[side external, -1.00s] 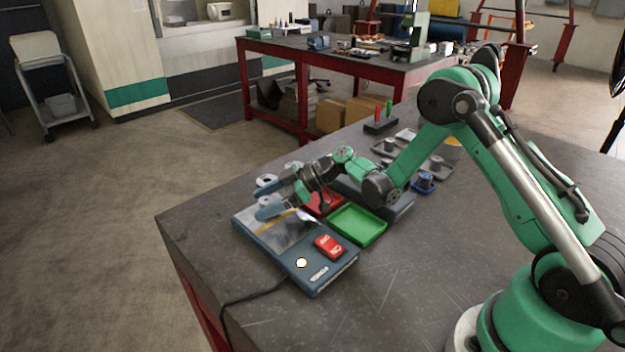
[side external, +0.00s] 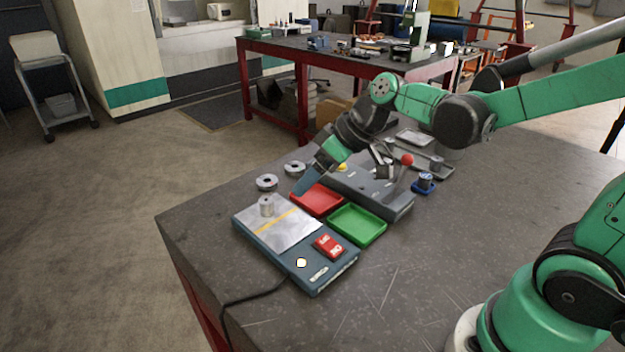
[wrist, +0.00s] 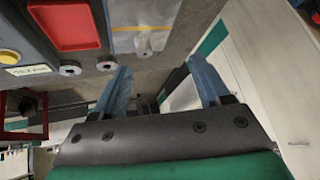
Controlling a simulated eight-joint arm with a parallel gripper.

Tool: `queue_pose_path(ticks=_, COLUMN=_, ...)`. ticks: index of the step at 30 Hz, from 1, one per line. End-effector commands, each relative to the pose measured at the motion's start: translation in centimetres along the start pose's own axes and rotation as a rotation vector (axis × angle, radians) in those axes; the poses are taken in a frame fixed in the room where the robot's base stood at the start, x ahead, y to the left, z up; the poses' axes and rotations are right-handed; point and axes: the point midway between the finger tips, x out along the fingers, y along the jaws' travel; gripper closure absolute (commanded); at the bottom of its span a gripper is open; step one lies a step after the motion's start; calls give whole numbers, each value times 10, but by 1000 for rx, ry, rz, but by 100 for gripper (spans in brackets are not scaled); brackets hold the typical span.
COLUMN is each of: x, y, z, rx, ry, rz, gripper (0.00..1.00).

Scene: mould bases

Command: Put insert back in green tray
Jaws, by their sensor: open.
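A grey metal cylinder (side external: 267,205), which looks like the insert, stands upright on the metal plate of the blue device (side external: 282,262), near its far left corner. It also shows in the wrist view (wrist: 143,45). The green tray (side external: 357,225) lies right of that device and looks empty. My gripper (side external: 303,184) is tilted above the table, behind the device and close to the red tray, apart from the cylinder. In the wrist view my gripper (wrist: 161,78) has its two blue fingers spread with nothing between them.
An empty red tray (side external: 317,199) lies beside the green tray. Two grey rings (side external: 267,182) lie behind the plate. A grey-blue unit (side external: 372,195) with a red-ball lever (side external: 407,159) stands behind the trays. A blue base (side external: 424,186) holds another cylinder.

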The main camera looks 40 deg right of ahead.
Motion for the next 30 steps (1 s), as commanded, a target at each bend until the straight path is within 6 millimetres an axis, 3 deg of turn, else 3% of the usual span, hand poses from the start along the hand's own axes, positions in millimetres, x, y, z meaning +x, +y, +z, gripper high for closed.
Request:
queue_pose_path(ticks=6, x=-34, y=-14, z=35, rx=151, ry=-7, rz=215, gripper=31)
queue_pose_path(ticks=11, x=-44, y=-15, z=50, rx=211, ry=27, rz=303, gripper=31)
queue_pose_path(ticks=12, x=-45, y=-15, z=52, rx=219, ry=32, rz=316, gripper=26)
queue_pose_path(ticks=30, x=-45, y=-14, z=51, rx=227, ry=33, rz=318, gripper=26)
